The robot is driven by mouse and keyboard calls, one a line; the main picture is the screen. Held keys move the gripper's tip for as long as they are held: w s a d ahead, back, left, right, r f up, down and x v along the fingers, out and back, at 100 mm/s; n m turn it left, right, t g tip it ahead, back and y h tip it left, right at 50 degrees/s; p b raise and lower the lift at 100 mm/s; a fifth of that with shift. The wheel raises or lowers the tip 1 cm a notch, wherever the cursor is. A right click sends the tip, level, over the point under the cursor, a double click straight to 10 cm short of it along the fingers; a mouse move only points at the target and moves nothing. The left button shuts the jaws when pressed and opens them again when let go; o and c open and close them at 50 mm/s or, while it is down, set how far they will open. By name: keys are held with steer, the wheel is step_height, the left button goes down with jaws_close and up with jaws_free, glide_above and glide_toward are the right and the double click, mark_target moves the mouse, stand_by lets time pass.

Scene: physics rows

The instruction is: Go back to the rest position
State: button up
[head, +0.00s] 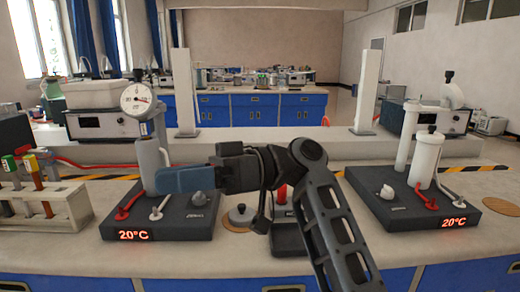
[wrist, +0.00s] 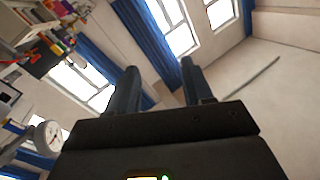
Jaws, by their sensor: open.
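My gripper (wrist: 158,88) shows in the wrist view with its two dark fingers apart and nothing between them. In the head view my arm rises from the lower right, bends at an elbow and reaches left over the bench. Its blue-grey end (head: 185,180) is in front of the left hotplate device (head: 170,222), above its top; I cannot tell whether they touch. The wrist view looks up at windows and ceiling, with a round dial gauge (wrist: 47,136) at its lower left.
A rack of tubes (head: 45,212) stands at the left. A right hotplate device (head: 425,208) reads 20°C, as does the left one. A small lidded pot (head: 241,214) and a dark device (head: 289,240) sit in the middle, partly behind my arm. The bench front (head: 240,262) is clear.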

steer(key=s+d+f+m+t+h+p, duration=0.1)
steer(key=s+d+f+m+t, duration=0.15)
steer(key=f+m+t, duration=0.45)
steer(key=s+d+f+m+t+h+p, duration=0.1)
steer(key=d+f+m+t, duration=0.2)
steer(key=f, duration=0.8)
steer(key=s+d+f+m+t+h, duration=0.1)
steer(key=d+f+m+t+h, duration=0.15)
steer(key=f+m+t, duration=0.45)
steer(key=s+d+f+m+h+p, duration=0.1)
steer(key=s+d+f+h, duration=0.2)
steer(key=s+d+f, duration=0.4)
steer(key=s+d+r+m+t+h+p, duration=0.1)
steer(key=s+d+m+t+h+p, duration=0.15)
steer(key=s+d+h, duration=0.8)
steer(key=s+d+r+t, duration=0.1)
steer(key=s+d+r, duration=0.2)
steer(key=s+r, duration=0.4)
steer(key=s+d+r+n+t, duration=0.1)
steer(key=s+d+r+t, duration=0.1)
steer(key=s+d+r, duration=0.2)
steer(key=s+r, duration=0.3)
steer(key=s, duration=0.2)
steer(key=shift+s+d+r+y+p, duration=0.2)
steer(key=shift+d+y+p, duration=0.05)
steer(key=shift+y+p, duration=0.15)
